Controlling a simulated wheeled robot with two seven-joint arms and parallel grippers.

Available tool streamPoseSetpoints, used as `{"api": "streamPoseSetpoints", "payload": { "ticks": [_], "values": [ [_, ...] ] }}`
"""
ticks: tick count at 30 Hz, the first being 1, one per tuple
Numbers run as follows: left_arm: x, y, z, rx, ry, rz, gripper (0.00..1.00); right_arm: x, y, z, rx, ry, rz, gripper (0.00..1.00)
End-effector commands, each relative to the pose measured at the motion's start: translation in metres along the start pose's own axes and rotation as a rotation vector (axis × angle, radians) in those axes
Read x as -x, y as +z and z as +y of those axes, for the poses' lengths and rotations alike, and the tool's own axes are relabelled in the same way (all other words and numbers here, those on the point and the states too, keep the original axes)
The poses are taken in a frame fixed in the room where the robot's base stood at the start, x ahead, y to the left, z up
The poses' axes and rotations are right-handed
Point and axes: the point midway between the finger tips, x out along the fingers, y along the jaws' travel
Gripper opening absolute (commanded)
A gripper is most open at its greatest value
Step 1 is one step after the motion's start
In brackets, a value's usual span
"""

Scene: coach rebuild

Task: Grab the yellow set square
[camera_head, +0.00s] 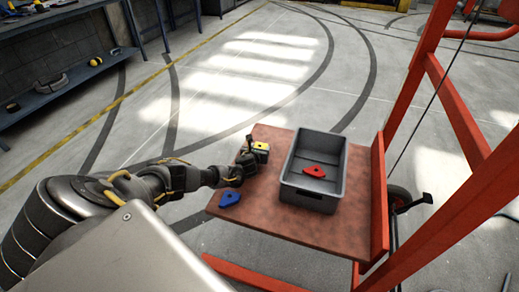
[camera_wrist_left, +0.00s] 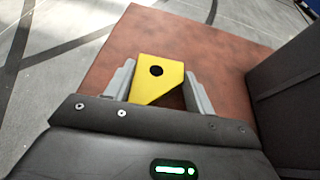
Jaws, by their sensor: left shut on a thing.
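The yellow set square (camera_wrist_left: 152,80) shows in the left wrist view as a flat piece with a round dark hole and a slanted edge. My left gripper (camera_wrist_left: 157,90) has its two grey fingers on either side of it and is shut on it. In the head view the set square (camera_head: 261,146) is a small yellow patch at my left gripper (camera_head: 256,152), over the far left part of the red-brown board. Its lower part is hidden by the gripper. My right gripper is not in view.
A grey bin (camera_head: 308,196) on the board (camera_head: 277,222) holds a red piece (camera_head: 314,171). A blue piece (camera_head: 229,198) lies near the board's left corner. A red frame (camera_head: 378,200) rises along the right side. Open floor lies beyond the board.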

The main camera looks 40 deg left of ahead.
Motion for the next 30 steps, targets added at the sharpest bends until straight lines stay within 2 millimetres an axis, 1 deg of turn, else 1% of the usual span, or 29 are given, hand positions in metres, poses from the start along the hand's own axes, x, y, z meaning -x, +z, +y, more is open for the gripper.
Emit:
{"api": "streamPoseSetpoints", "payload": {
  "ticks": [6,10,12,14,16,21,24,27,30],
  "values": [
    [0.000,0.000,0.000,0.000,0.000,0.000,0.29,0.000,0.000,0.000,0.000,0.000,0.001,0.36],
    [0.002,0.005,0.000,0.000,-0.001,-0.001,0.29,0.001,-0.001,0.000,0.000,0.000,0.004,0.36],
    [0.004,0.011,0.000,0.000,-0.001,-0.002,0.29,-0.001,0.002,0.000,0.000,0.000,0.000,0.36],
    [0.007,0.019,0.000,0.000,-0.001,-0.002,0.29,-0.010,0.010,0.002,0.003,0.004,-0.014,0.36],
    [0.013,0.033,0.000,0.001,-0.002,-0.004,0.29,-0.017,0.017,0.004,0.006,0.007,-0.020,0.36],
    [0.033,0.067,0.035,-0.003,0.002,-0.004,0.29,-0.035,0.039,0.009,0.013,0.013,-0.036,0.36],
    [0.045,0.086,0.053,-0.003,0.001,-0.003,0.29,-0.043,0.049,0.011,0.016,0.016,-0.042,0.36],
    [0.053,0.091,0.079,-0.005,0.003,-0.001,0.29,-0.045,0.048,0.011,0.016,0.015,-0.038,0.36],
    [0.059,0.098,0.100,-0.005,0.002,-0.001,0.29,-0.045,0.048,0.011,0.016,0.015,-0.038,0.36]
  ]
}}
